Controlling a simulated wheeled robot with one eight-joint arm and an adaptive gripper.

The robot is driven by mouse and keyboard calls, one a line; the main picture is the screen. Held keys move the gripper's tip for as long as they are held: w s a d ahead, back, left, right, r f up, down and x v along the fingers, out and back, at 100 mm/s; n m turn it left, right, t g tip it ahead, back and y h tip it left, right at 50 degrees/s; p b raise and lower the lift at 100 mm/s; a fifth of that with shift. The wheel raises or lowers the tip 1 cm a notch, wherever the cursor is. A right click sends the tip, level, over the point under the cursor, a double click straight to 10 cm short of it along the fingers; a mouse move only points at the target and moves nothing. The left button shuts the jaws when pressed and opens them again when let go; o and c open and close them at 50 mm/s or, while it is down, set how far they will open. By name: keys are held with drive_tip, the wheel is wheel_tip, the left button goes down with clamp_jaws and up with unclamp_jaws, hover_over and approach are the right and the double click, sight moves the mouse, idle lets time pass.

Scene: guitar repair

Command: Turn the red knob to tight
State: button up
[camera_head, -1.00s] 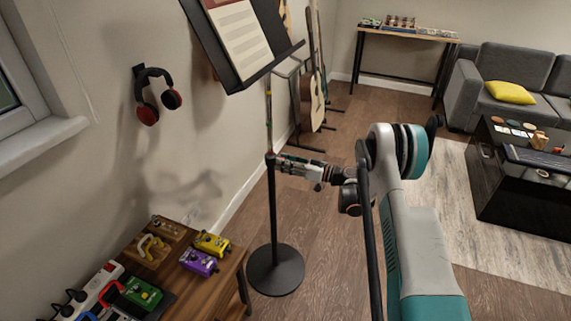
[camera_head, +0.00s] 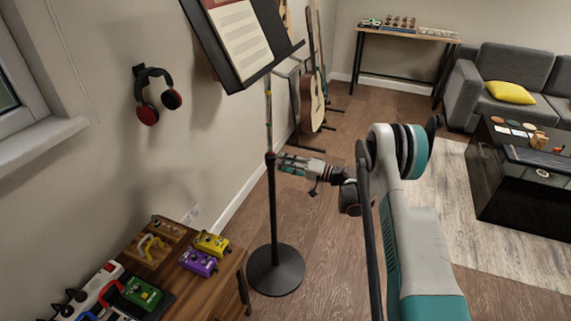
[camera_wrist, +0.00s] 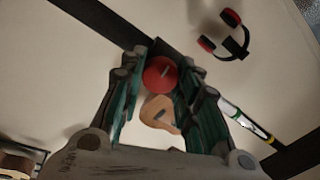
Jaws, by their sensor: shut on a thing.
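The red knob (camera_wrist: 160,73) is round with a pale line on its face. In the wrist view it sits between the fingertips of my gripper (camera_wrist: 163,66), which is shut on it. In the head view my gripper (camera_head: 284,163) reaches the music stand's pole (camera_head: 273,205) from the right, at the collar, and the knob is hidden there. The stand is upright on a round black base (camera_head: 275,270). Its thin upper tube has coloured bands, which also show in the wrist view (camera_wrist: 245,122). I cannot read a tight mark.
The stand's desk (camera_head: 235,45) holds sheet music above the collar. A wooden table (camera_head: 225,280) with several pedals stands at the lower left. Headphones (camera_head: 155,95) hang on the wall. Guitars (camera_head: 311,100) stand behind. The floor right of the base is clear.

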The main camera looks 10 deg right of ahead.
drive_tip(key=shift+f+m, duration=0.1)
drive_tip(key=shift+m, duration=8.9)
drive_tip(key=o, duration=1.1)
drive_tip(key=shift+d, duration=0.1)
drive_tip(key=v, duration=1.2)
